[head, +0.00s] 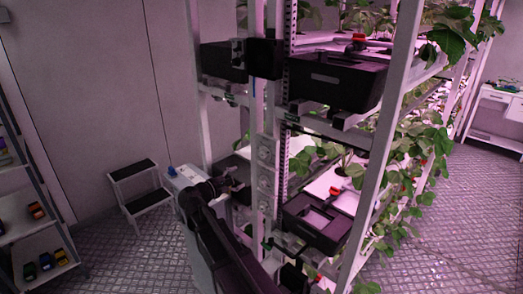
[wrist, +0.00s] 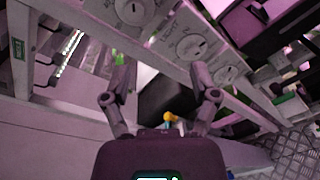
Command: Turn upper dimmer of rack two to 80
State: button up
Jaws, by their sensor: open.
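A pale panel (head: 266,170) with round dials stacked on it is fixed to the rack's front post in the head view. In the wrist view, three white round dials show along the slanted strip: one at the top edge (wrist: 131,9), a middle one (wrist: 190,45) and a lower right one (wrist: 228,75). Their numbers are too small to read, and I cannot tell the rack's number. My gripper (wrist: 160,72) is open and empty, its fingers spread below the dials in the picture. In the head view my gripper (head: 232,184) is left of the panel, apart from it.
Black boxes (head: 335,80) sit on the rack shelves among strawberry plants. Rack posts (head: 385,140) stand close to my arm. A step stool (head: 138,190) stands by the wall, and a shelf (head: 35,245) with small coloured items is at the left. The floor at right is clear.

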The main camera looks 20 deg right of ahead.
aim_at(261, 155)
jog(key=shift+w+a+r+n+t+h, duration=0.2)
jog(key=shift+w+r+n, duration=0.1)
jog(key=shift+r, duration=0.35)
jog(key=shift+w+a+r+n+t+h, duration=0.1)
jog(key=shift+w+r+n+t+h, duration=0.15)
jog(key=shift+r, duration=0.35)
jog(key=shift+d, duration=0.1)
jog(key=x, duration=1.3)
jog(key=shift+w+d, duration=0.1)
jog(key=shift+d, duration=0.25)
grip_shut()
